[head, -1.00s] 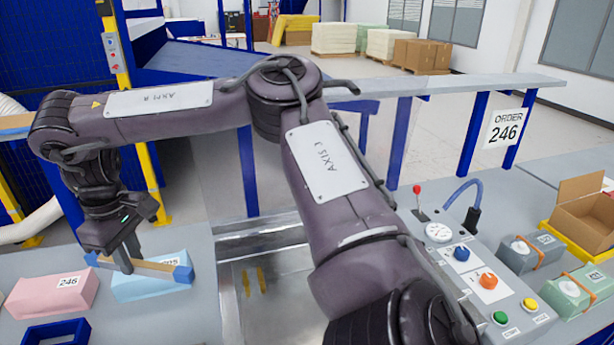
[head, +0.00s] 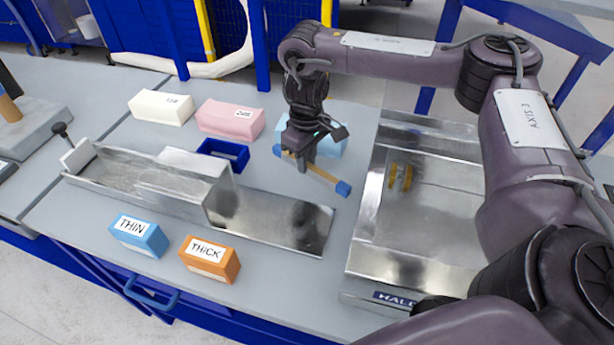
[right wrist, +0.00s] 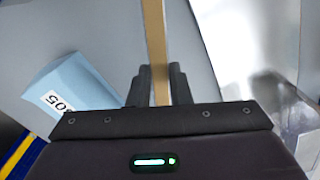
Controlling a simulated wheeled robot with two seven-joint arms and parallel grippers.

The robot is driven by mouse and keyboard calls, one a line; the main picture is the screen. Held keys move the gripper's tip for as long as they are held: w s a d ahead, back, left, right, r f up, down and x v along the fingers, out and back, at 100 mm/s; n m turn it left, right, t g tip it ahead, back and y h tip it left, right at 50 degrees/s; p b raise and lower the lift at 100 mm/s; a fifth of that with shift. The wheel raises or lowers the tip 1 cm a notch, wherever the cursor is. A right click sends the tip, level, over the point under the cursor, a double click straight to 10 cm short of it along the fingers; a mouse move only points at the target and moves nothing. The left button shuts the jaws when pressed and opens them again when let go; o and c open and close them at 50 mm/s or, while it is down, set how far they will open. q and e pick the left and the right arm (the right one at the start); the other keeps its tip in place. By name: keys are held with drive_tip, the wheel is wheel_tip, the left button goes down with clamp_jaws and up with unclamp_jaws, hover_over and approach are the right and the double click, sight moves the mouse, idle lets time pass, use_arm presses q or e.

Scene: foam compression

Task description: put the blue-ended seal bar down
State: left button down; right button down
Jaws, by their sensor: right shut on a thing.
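The seal bar (head: 323,173) is a tan strip with blue ends. My right gripper (head: 303,165) is shut on it near its middle and holds it over the grey table, by the light blue block (head: 328,146). In the right wrist view the bar (right wrist: 155,45) runs up between the fingers of the right gripper (right wrist: 158,80); its ends are out of that frame. I cannot tell exactly how far above the table the bar is. My left gripper is not in view.
White (head: 160,107) and pink (head: 230,119) blocks and a small blue tray (head: 222,155) stand left of the bar. A metal chute (head: 270,222), THIN (head: 139,235) and THICK (head: 208,258) blocks are nearer. A metal-topped machine (head: 440,187) stands right. Bare table lies between chute and machine.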

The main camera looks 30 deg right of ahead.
drive_tip(key=shift+f+b, duration=0.7)
drive_tip(key=shift+f, duration=1.6)
drive_tip(key=c, duration=1.3)
unclamp_jaws()
drive_tip(key=shift+f, duration=0.1)
drive_tip(key=shift+c, duration=0.2)
